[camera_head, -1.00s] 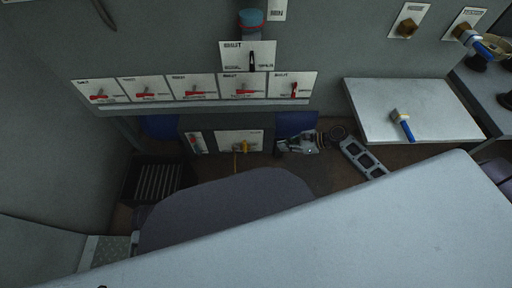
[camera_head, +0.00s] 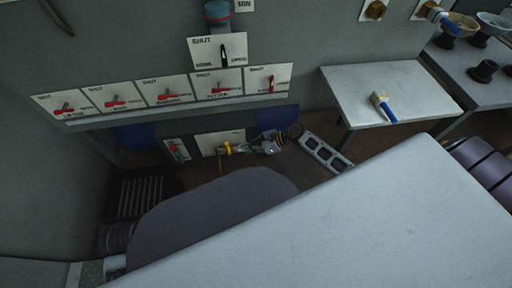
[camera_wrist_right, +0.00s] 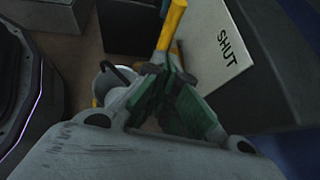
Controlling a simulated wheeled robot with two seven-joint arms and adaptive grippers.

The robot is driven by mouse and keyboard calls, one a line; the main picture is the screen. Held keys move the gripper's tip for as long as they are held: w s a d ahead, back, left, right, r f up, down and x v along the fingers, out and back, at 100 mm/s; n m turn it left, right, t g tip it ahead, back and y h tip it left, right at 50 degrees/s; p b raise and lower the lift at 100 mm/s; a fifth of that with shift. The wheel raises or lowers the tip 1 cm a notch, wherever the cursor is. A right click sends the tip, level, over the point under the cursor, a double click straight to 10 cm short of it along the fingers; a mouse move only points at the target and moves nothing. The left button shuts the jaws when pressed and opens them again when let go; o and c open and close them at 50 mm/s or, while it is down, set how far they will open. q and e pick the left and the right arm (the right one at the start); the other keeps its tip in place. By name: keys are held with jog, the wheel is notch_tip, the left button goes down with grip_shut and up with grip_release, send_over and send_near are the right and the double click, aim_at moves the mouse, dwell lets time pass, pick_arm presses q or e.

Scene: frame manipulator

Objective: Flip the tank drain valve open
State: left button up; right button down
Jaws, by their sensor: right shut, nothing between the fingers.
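The valve with a yellow handle (camera_head: 226,148) is on a white plate (camera_head: 208,142) low on the wall, under the shelf of red levers. In the right wrist view the yellow handle (camera_wrist_right: 172,22) stands just past my fingertips, beside a plate (camera_wrist_right: 228,45) marked SHUT. My right gripper (camera_head: 240,148) is shut and empty, with its tips close beside the handle on its right. In the wrist view its green-padded fingers (camera_wrist_right: 168,78) overlap the handle's lower end; I cannot tell whether they touch it. My left gripper is out of view.
A row of red levers (camera_head: 166,93) on SHUT plates juts above the low valve. A grey slab-like surface (camera_head: 350,225) fills the front right. A pale table (camera_head: 390,90) holding a blue-handled tool (camera_head: 383,107) stands right. A dark grille (camera_head: 140,196) is at left.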

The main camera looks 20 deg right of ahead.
aim_at(228, 150)
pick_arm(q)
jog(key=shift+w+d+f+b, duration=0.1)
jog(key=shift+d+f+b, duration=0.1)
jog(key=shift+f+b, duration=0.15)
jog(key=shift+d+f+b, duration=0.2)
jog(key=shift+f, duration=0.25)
pick_arm(e)
jog(key=a, duration=0.1)
jog(key=w+a, duration=0.2)
jog(key=a, duration=0.1)
jog(key=shift+f, duration=0.15)
pick_arm(q)
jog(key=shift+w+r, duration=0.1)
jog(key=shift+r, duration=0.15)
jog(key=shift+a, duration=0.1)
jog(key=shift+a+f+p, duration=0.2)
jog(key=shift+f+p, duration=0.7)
jog(key=shift+p, duration=0.05)
pick_arm(e)
jog(key=shift+w+a, duration=0.1)
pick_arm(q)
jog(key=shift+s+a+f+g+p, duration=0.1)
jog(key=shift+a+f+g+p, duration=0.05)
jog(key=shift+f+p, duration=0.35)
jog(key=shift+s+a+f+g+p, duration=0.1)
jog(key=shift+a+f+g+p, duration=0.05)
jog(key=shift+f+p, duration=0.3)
pick_arm(e)
jog(key=shift+a+h, duration=0.15)
jog(key=shift+h, duration=0.25)
